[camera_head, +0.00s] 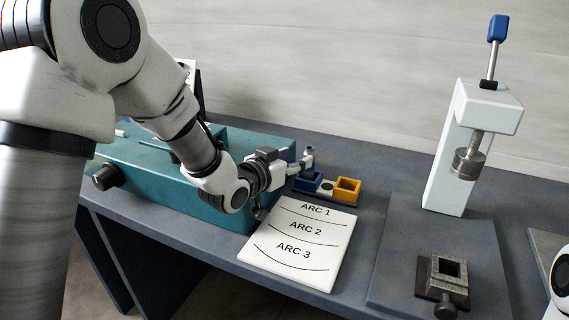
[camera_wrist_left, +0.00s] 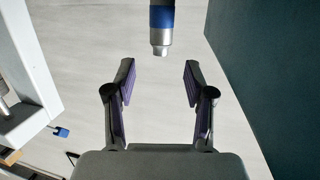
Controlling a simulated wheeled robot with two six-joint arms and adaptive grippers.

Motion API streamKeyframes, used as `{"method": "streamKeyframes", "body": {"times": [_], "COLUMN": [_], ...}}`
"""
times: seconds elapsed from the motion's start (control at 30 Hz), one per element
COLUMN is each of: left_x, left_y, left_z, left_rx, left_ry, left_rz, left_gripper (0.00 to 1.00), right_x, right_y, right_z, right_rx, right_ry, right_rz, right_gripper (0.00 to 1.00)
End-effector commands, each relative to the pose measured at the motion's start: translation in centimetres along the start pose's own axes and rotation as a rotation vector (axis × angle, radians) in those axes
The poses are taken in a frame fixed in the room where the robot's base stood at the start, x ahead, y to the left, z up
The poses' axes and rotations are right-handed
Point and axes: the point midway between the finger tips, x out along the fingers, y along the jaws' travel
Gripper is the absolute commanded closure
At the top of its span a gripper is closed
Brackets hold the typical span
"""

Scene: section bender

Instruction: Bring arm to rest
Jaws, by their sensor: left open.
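My left arm comes in from the left and reaches over the teal machine housing (camera_head: 150,170). My left gripper (camera_head: 304,163) is small in the head view, just above and behind the blue and yellow square holders. In the left wrist view the left gripper (camera_wrist_left: 160,82) has its fingers wide apart with nothing between them. A blue and silver cylinder (camera_wrist_left: 161,28) shows beyond the fingertips, apart from them. My right gripper is out of view; only a bit of white arm shows at the right edge.
A white card (camera_head: 300,245) with ARC 1 to ARC 3 lies at the bench front. A blue holder (camera_head: 308,182) and a yellow holder (camera_head: 346,189) stand behind it. A white press (camera_head: 455,150) with a blue-tipped lever stands right, with a metal block (camera_head: 443,283) before it.

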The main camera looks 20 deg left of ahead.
Motion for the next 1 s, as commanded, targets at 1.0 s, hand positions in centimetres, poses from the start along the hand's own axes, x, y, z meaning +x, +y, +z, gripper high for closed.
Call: {"method": "streamKeyframes", "body": {"times": [1.0], "left_x": [-5.3], "left_y": [0.0], "left_z": [-4.5], "left_rx": [0.000], "left_ry": [0.000], "left_rz": [0.000], "left_gripper": [0.46], "right_x": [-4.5], "right_y": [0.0], "right_z": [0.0], "right_rx": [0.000], "right_ry": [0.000], "right_rz": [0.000], "right_gripper": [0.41]}}
